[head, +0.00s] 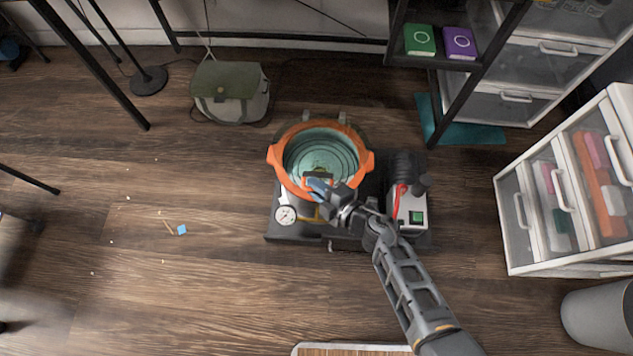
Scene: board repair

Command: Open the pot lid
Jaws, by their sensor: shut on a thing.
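The pot (320,160) stands on a dark base on the wooden floor, near the middle of the head view. It has an orange rim (283,178) with tabs at both sides, and concentric teal rings show inside the rim. I cannot tell whether these rings are the lid or the pot's inside. My gripper (318,187) is at the front edge of the pot, over the orange rim. It is shut on a small part there, which looks like the lid's handle; the jaws partly hide it. A round pressure gauge (286,215) sits at the pot's front left.
A pump unit (408,208) with a red hose and green switch stands right of the pot. White drawers (508,222) are farther right. A green bag (230,92) lies behind left. A low dark shelf (440,60) is behind right. The floor at left is mostly clear.

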